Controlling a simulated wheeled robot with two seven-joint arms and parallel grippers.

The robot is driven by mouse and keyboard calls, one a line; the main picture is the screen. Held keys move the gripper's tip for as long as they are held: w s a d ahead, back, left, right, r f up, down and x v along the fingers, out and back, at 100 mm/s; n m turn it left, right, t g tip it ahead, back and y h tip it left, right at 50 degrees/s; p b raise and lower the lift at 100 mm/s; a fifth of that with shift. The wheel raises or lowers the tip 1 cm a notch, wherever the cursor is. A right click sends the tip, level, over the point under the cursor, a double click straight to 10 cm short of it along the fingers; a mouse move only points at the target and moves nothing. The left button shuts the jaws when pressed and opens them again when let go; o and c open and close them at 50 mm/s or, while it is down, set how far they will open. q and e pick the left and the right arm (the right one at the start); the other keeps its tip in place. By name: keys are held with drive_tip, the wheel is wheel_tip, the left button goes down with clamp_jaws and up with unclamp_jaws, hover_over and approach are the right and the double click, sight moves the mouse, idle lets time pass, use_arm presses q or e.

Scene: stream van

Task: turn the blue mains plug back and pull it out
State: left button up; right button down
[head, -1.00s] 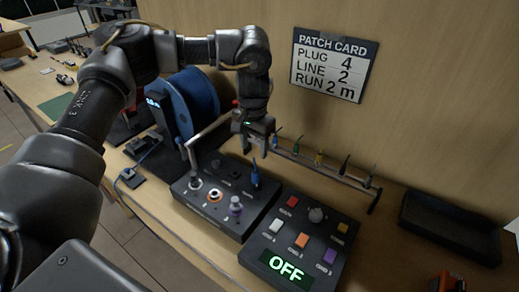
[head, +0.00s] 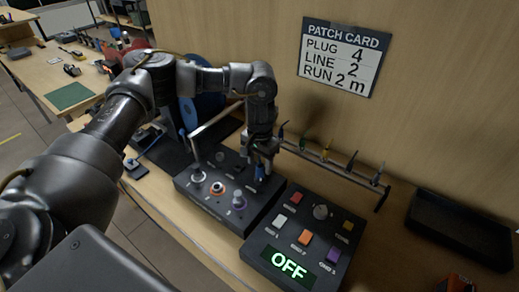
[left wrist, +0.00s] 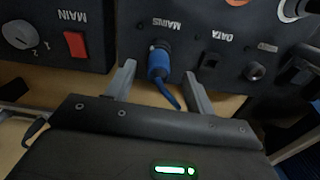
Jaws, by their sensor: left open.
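The blue mains plug (head: 261,172) sits in the socket marked MAINS on the black panel box (head: 215,206). In the left wrist view the plug (left wrist: 158,58) is seated in the panel, with its blue cable running toward my gripper. My left gripper (head: 260,155) is open at the plug. In the left wrist view its fingers (left wrist: 159,82) stand on either side of the plug, with a gap visible on each side. My right gripper is not in view.
A second black box (head: 304,236) with coloured buttons and an OFF display stands to the right. Behind are a rack (head: 340,171) of coloured plugs and a patch card (head: 340,58) on the wall. A dark empty tray (head: 460,231) lies at far right.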

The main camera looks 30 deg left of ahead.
use_arm(q)
drive_tip(key=shift+f, duration=1.05)
drive_tip(key=c, duration=0.4)
clamp_jaws()
drive_tip(key=shift+m+p, duration=0.5)
drive_tip(key=shift+m, duration=1.1)
drive_tip(key=shift+m, duration=1.6)
